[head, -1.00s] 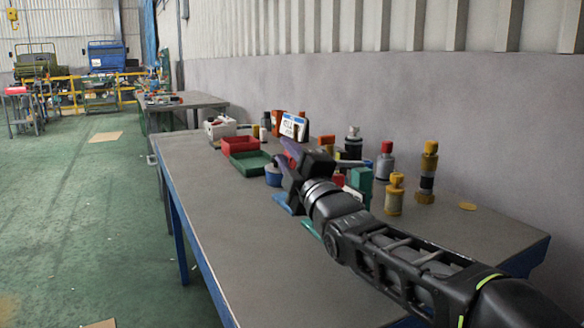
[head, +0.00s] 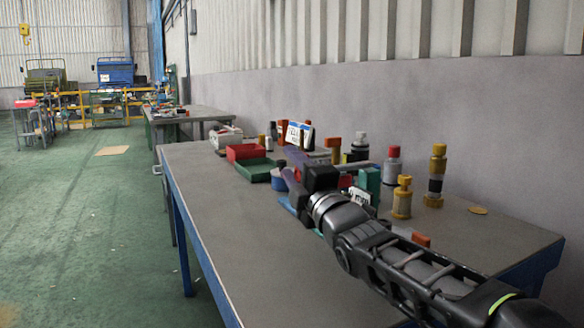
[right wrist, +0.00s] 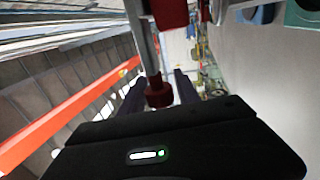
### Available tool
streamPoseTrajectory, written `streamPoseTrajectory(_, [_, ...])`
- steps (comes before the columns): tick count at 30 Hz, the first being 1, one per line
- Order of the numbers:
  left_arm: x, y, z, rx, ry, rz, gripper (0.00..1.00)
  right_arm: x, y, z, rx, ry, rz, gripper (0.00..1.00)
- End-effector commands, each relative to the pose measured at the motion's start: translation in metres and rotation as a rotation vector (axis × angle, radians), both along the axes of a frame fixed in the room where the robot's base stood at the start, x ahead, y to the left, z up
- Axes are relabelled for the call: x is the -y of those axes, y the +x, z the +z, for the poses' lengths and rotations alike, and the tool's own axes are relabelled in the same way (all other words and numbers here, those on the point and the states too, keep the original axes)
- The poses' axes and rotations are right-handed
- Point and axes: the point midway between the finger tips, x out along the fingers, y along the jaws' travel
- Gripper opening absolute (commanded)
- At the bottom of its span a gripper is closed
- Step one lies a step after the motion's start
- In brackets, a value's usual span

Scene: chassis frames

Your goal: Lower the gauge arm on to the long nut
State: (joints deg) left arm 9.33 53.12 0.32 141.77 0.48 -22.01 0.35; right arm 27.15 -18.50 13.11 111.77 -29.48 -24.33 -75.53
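My right gripper (head: 290,182) is over the grey workbench (head: 220,220), among the items on it. In the right wrist view its two dark purple fingers (right wrist: 158,88) stand apart. A red knob (right wrist: 158,95) on a grey rod shows between them. I cannot tell whether the fingers touch the knob, or whether the rod is the gauge arm. A white display (head: 298,134) stands behind the gripper in the head view. I cannot make out the long nut; my gripper and arm hide part of the bench there. My left gripper is not in view.
A red tray (head: 246,152) and a green tray (head: 255,172) lie left of my gripper. A yellow bottle (head: 402,199), a red-capped bottle (head: 393,166) and a yellow-and-black post (head: 436,176) stand to the right. The near left of the bench is clear.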

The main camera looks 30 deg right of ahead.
Motion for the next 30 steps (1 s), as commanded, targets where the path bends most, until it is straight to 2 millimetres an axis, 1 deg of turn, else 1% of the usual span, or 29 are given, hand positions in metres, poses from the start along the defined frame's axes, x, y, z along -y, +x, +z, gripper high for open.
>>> streamPoseTrajectory(1, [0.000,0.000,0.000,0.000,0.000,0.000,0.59,0.000,0.000,0.000,0.000,0.000,0.000,0.43])
streamPoseTrajectory(3, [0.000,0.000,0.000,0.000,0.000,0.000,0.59,0.000,0.000,0.000,0.000,0.001,0.000,0.48])
streamPoseTrajectory(10, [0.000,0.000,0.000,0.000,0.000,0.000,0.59,0.000,0.000,0.000,0.000,0.001,0.000,0.48])
streamPoseTrajectory(14, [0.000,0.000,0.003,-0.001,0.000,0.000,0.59,0.000,0.000,0.006,0.001,0.001,0.000,0.48])
streamPoseTrajectory(17, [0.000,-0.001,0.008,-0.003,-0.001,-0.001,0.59,-0.001,0.000,0.017,0.001,0.001,0.001,0.48])
streamPoseTrajectory(27, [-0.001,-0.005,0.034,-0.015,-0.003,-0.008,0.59,-0.001,0.000,0.080,0.003,0.000,0.001,0.48])
streamPoseTrajectory(30, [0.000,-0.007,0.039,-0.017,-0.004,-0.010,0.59,-0.001,0.000,0.093,0.002,-0.001,0.002,0.48])
